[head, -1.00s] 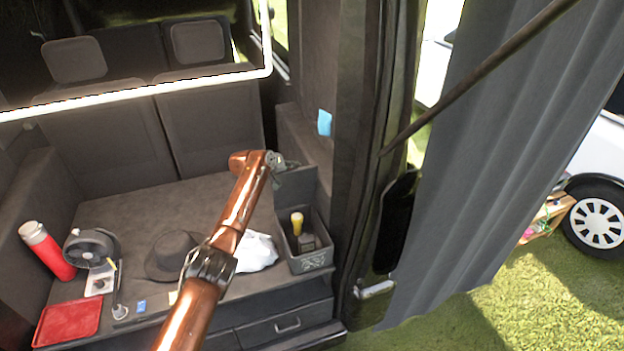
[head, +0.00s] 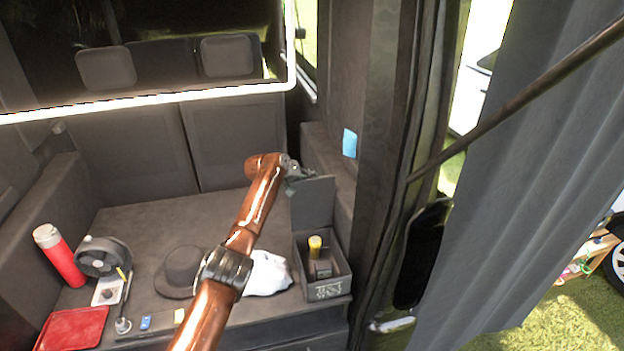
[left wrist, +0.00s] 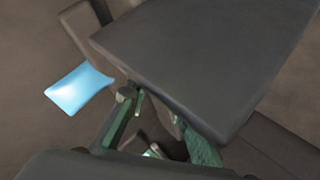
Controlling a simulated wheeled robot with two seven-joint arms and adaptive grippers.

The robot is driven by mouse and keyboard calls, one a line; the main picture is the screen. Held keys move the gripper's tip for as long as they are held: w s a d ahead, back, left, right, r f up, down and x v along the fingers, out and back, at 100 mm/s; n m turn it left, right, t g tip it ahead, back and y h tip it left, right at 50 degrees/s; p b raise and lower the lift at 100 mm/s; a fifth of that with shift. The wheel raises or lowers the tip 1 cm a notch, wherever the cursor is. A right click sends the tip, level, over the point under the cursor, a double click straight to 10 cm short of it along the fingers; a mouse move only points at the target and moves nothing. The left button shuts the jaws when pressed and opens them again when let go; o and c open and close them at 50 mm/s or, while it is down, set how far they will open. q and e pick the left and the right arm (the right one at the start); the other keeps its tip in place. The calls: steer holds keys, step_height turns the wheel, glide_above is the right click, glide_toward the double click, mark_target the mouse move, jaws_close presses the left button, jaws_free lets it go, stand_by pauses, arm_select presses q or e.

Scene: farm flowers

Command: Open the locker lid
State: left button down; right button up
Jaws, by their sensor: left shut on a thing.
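The locker is a small dark grey open-topped box (head: 328,291) at the right end of the van's platform in the head view. Its lid (head: 314,203) stands up at the box's back side, so the box is open. A yellow-topped item (head: 315,246) shows inside. My left gripper (head: 297,172) is at the upper left edge of the lid and shut on it. In the left wrist view the lid (left wrist: 205,55) is a large dark panel beside my green-tinted fingers (left wrist: 165,125); the exact grip is partly hidden. My right gripper is not in view.
A white cloth (head: 267,274), dark hat (head: 183,272), small fan (head: 103,257), red bottle (head: 62,258) and red tray (head: 72,328) lie left of the locker. A light blue item (head: 349,143) is on the side wall. The van's pillar (head: 385,160) stands close right.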

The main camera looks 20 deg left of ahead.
arm_select(q)
steer(key=c, duration=1.7)
jaws_free()
steer(key=shift+a+f, duration=0.15)
steer(key=shift+f, duration=0.8)
steer(key=shift+r, duration=0.3)
steer(key=shift+r, duration=0.1)
steer(key=v, duration=1.1)
steer(key=shift+s+a+r, duration=0.15)
steer(key=shift+s+r, duration=0.05)
steer(key=shift+s, duration=0.1)
steer(key=shift+c, duration=0.2)
